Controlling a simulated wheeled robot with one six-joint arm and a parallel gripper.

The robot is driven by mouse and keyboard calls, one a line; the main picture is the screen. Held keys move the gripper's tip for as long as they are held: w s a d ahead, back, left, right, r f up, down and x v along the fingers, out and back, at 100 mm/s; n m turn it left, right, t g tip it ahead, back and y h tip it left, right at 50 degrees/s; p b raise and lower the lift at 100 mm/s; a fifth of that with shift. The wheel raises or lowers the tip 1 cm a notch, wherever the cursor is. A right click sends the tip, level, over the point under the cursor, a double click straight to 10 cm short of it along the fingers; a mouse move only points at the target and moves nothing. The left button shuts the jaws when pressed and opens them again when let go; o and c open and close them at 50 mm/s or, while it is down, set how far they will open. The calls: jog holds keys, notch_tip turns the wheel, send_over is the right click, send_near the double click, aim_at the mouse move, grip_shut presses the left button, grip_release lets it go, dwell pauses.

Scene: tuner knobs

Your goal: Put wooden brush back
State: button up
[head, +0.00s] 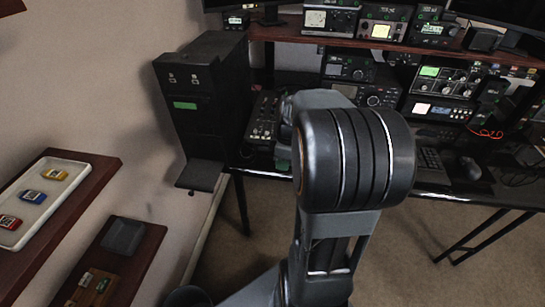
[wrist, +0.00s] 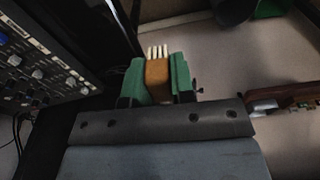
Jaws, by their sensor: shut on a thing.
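In the wrist view, my gripper (wrist: 158,82) has green fingers and is shut on the wooden brush (wrist: 158,71). The brush has a brown wooden body and several pale bristle tufts that point away from me. The fingers grip it from both sides, and its lower part is hidden between them. In the head view, my arm stands in front of the desk and hides the brush and most of the gripper.
A desk (head: 440,178) with radio equipment stands behind my arm. A tall black cabinet (head: 205,130) is left of it. Two wall shelves at left hold a white tray (head: 17,238), a dark square dish (head: 123,236) and a wooden block (head: 92,287). Open floor lies below the desk.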

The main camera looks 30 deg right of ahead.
jog(key=shift+w+d+r, duration=0.1)
jog(key=shift+d+r, duration=0.05)
jog(key=shift+d, duration=0.15)
jog(key=shift+n, duration=0.3)
jog(key=w+d+f, duration=0.2)
jog(key=w, duration=0.1)
jog(key=w+d+f, duration=0.2)
jog(key=w+f, duration=0.1)
jog(key=w, duration=0.1)
jog(key=w+d+f, duration=0.2)
jog(key=w, duration=0.1)
jog(key=shift+w+f, duration=0.25)
jog(key=shift+f, duration=0.15)
jog(key=shift+w+d+f, duration=0.2)
jog(key=shift+w+f, duration=0.15)
jog(key=shift+f, duration=0.15)
jog(key=shift+w+d+f, duration=0.15)
jog(key=shift+w+f, duration=0.15)
jog(key=shift+f, duration=1.55)
jog(key=shift+f, duration=0.2)
jog(key=o, duration=0.9)
